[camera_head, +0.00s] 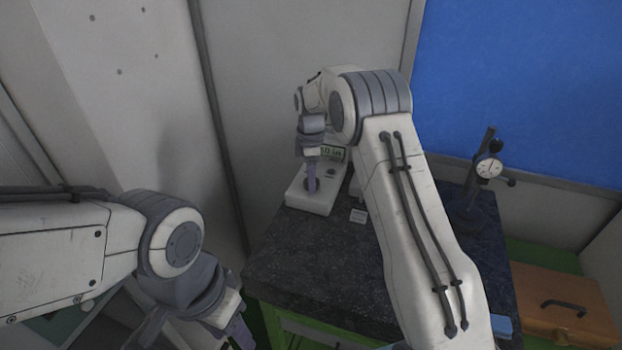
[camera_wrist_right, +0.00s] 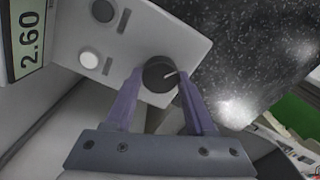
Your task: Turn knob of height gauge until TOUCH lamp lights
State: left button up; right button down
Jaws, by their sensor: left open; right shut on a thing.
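The height gauge (camera_head: 316,203) is a pale block on the dark stone table, with a green display (camera_head: 333,153). In the right wrist view its panel (camera_wrist_right: 135,38) carries a black round knob (camera_wrist_right: 158,74) with a white pointer line, a black round button (camera_wrist_right: 102,11) and a pale round disc (camera_wrist_right: 89,60), which looks unlit. Small labels beside them are unreadable; I cannot tell which is the TOUCH lamp. The display (camera_wrist_right: 29,35) reads 2.60 there. My right gripper (camera_head: 311,187) points down, its fingers shut on either side of the knob. My left gripper (camera_head: 241,334) is open, low and away from the gauge.
A dial indicator (camera_head: 488,168) on a dark stand is at the right of the stone table (camera_head: 300,258). A brown case (camera_head: 560,300) stands at lower right. My right arm crosses over the table's middle.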

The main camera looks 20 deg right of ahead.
jog(key=shift+r+n, duration=0.15)
jog(key=shift+n, duration=0.45)
jog(key=shift+c, duration=1.2)
grip_release()
jog(key=shift+r+b, duration=0.4)
notch_tip(320, 180, up, 10)
jog(key=b, duration=0.2)
jog(key=shift+f, duration=0.2)
